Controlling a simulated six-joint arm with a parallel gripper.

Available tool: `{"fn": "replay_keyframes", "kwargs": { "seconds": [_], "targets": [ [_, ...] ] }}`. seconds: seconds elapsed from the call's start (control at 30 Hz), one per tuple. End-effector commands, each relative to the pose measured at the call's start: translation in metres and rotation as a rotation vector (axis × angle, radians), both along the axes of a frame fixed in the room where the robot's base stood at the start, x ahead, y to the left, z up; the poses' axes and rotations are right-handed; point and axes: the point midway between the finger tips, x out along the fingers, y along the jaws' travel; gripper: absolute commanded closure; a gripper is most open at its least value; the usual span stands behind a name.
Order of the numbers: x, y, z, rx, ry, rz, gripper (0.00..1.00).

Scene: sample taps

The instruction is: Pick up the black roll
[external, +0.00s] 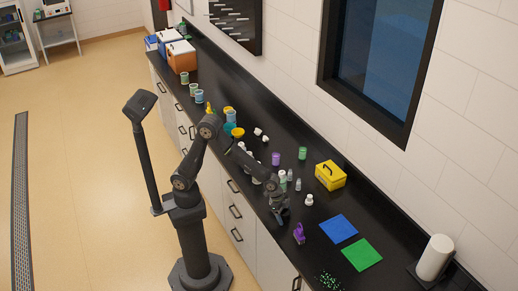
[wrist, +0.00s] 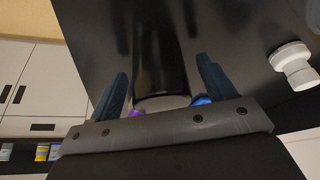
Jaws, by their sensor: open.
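The black roll (wrist: 160,50) shows in the wrist view as a glossy dark cylinder with a pale near end. It lies between the two dark blue fingers of my gripper (wrist: 161,72). The fingers are spread, with a gap visible on each side of the roll. In the external view my gripper (external: 281,208) is low over the black counter, near its front edge. I cannot make out the roll there; the gripper and the dark counter hide it.
A white bottle (wrist: 293,62) stands to the right in the wrist view. On the counter (external: 400,262) are a purple object (external: 299,233), blue mat (external: 338,228), green mat (external: 362,254), yellow box (external: 330,175) and white roll (external: 435,257). Several small vials stand behind my gripper.

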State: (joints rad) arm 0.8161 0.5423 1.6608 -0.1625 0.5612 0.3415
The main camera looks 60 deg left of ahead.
Motion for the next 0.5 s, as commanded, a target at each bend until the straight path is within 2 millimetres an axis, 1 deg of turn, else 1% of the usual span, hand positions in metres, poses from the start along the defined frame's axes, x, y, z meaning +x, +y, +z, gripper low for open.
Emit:
{"fn": "replay_keyframes", "kwargs": {
  "seconds": [0.23, 0.27, 0.3, 0.37, 0.4, 0.47, 0.5],
  "targets": [
    [0.0004, -0.0008, -0.0014, -0.001, -0.001, 0.000, 0.24],
    [0.0004, -0.0008, -0.0014, -0.001, -0.001, 0.000, 0.28],
    [0.0005, -0.0007, -0.0014, -0.001, -0.001, 0.000, 0.36],
    [0.0005, -0.0007, -0.0013, -0.001, -0.001, 0.000, 0.48],
    [0.0005, -0.0007, -0.0013, -0.001, -0.001, 0.000, 0.56],
    [0.0005, -0.0006, -0.0013, -0.001, -0.001, 0.000, 0.67],
    [0.0005, -0.0007, -0.0013, -0.001, -0.001, 0.000, 0.75]
  ]
}}
